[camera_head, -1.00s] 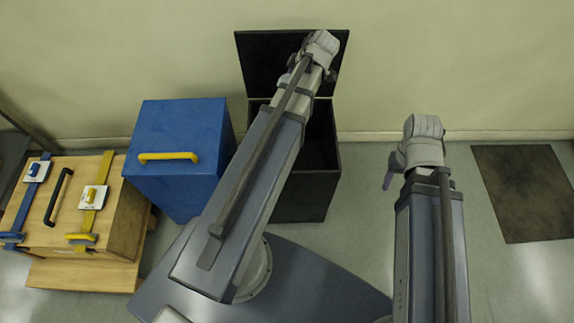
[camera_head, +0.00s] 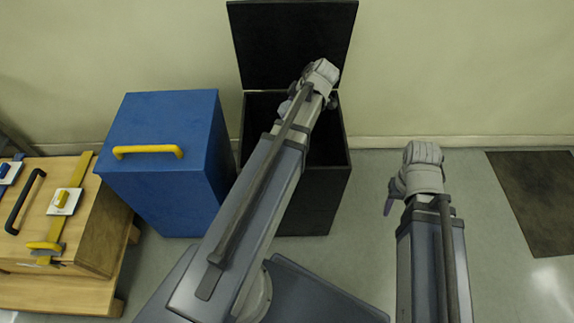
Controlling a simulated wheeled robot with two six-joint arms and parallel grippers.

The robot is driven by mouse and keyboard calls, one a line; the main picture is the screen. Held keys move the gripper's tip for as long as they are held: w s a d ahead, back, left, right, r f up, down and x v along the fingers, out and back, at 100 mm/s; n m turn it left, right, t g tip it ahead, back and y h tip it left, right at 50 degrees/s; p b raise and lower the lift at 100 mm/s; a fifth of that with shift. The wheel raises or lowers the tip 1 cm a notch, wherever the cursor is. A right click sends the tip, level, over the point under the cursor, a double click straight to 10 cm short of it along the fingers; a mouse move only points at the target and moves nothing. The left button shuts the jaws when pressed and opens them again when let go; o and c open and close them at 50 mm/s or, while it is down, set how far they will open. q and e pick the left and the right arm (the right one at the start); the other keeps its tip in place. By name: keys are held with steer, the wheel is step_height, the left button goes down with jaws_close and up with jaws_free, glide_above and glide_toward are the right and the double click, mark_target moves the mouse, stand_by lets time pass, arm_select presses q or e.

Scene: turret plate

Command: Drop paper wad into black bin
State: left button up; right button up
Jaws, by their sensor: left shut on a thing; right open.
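The black bin (camera_head: 312,205) stands against the wall with its lid (camera_head: 285,40) raised behind it. Its dark opening faces up. My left gripper (camera_head: 321,76) is over the back part of the opening, in front of the lid; its height above the rim is hard to tell. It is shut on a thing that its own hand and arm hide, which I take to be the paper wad. No paper wad shows clearly. My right gripper (camera_head: 423,158) is open and empty, to the right of the bin and apart from it.
A blue box (camera_head: 165,190) with a yellow handle (camera_head: 148,152) stands close left of the bin. A wooden cabinet (camera_head: 105,232) with a black handle is further left. A dark mat (camera_head: 540,200) lies on the floor at right. Floor between bin and mat is clear.

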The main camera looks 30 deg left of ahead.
arm_select(q)
steer(key=shift+f+b, duration=2.75)
steer(key=shift+f, duration=0.15)
steer(key=o, duration=1.2)
steer(key=shift+r, duration=0.15)
steer(key=p+v, duration=0.6)
steer(key=v, duration=0.1)
steer(key=shift+d+r+p, duration=0.25)
steer(key=shift+p, duration=0.15)
